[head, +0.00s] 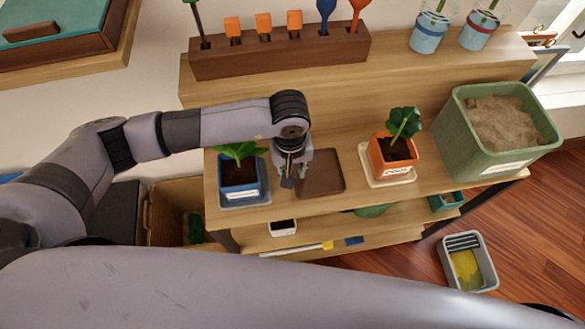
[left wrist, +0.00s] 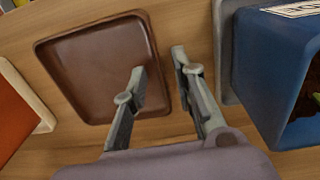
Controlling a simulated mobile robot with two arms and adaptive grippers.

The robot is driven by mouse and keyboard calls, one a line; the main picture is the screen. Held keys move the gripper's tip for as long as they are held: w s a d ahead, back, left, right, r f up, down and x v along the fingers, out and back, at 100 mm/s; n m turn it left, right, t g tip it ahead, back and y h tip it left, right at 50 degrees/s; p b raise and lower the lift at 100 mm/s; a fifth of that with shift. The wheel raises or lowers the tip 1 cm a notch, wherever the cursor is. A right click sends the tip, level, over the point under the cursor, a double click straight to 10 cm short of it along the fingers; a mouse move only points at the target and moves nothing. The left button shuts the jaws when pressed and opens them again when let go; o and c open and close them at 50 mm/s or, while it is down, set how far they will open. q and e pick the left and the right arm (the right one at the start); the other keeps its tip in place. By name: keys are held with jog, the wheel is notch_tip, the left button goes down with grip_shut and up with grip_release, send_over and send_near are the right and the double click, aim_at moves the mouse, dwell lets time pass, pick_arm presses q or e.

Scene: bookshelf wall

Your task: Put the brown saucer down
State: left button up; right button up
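The brown saucer (head: 324,173), square with a low rim, lies on the wooden shelf top (head: 230,210), between the blue pot and the orange pot. It looks flat on the wood. My left gripper (head: 288,182) is at its left edge. In the left wrist view, the left gripper (left wrist: 159,74) has its fingers apart: one over the inside of the saucer (left wrist: 95,65), the other outside its rim. The rim runs between the fingertips, with a visible gap. Whether a finger touches the saucer I cannot tell. My right gripper is not in view.
A blue pot (head: 238,176) with a plant stands close left of my gripper. An orange pot (head: 393,154) on a cream saucer (head: 373,181) stands right. A green sand bin (head: 530,145) is farther right. A tool rack (head: 280,52) and two jars stand behind.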

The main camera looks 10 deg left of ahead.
pick_arm(q)
notch_tip(320, 180, up, 12)
jog(key=p, duration=0.4)
jog(key=shift+a, duration=0.2)
jog(key=shift+s+r, duration=0.1)
